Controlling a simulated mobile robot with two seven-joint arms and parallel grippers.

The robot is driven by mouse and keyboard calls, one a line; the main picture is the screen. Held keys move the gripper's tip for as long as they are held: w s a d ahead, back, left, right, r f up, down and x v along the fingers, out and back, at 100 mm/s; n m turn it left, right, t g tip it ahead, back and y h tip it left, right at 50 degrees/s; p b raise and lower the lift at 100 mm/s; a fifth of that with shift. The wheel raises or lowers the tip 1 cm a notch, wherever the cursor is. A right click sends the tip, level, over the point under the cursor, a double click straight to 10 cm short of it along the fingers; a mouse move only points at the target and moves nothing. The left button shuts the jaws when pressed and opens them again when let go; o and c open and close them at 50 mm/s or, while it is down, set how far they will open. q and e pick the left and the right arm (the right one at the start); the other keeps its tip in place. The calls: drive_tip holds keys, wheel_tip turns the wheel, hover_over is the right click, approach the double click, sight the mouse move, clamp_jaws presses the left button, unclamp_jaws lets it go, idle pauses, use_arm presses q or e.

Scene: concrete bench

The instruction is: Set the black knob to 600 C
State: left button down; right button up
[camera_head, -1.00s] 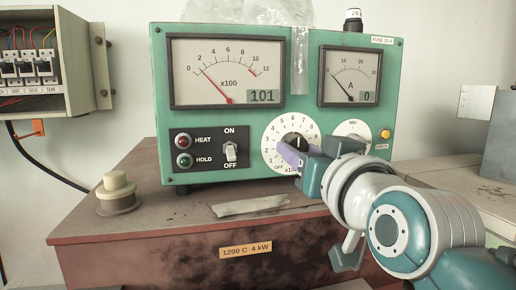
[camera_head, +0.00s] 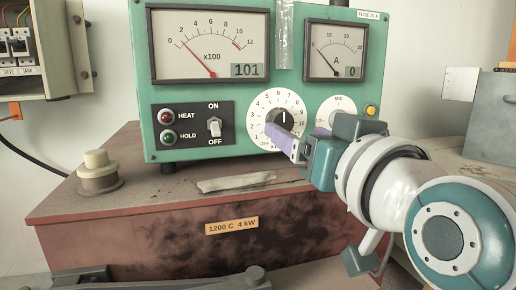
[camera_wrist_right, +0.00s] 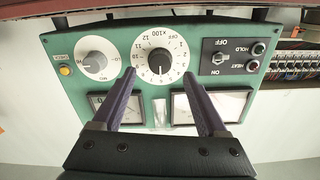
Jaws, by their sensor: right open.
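The black knob (camera_head: 283,117) sits on a white numbered dial (camera_head: 259,103) on the green control panel. Its white pointer line points up, near the 6 to 7 marks. In the right wrist view, which is upside down, the knob (camera_wrist_right: 159,62) shows between the finger ends. My right gripper (camera_head: 292,129) is open, with purple fingers in front of the dial. One finger covers the dial's lower part in the head view. Both fingers are apart in the wrist view (camera_wrist_right: 160,73); I cannot tell any contact with the knob. My left gripper is not in view.
A smaller dial (camera_head: 337,104) and yellow button (camera_head: 372,110) are right of the main dial. A white toggle switch (camera_head: 214,126) is left of it. The temperature meter (camera_head: 210,45) reads 101. A beige knobbed piece (camera_head: 97,172) stands on the brown furnace top.

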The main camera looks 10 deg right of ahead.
drive_tip(key=s+b, duration=0.1)
drive_tip(key=s, duration=0.4)
drive_tip(key=s+d+f+n+g, duration=0.3)
drive_tip(key=s+f+g, duration=1)
drive_tip(key=s+f, duration=0.75)
wheel_tip(320, 180, up, 22)
drive_tip(key=s+g+p, duration=0.1)
drive_tip(key=s+p, duration=0.1)
drive_tip(key=p, duration=2.1)
drive_tip(key=shift+d, duration=0.15)
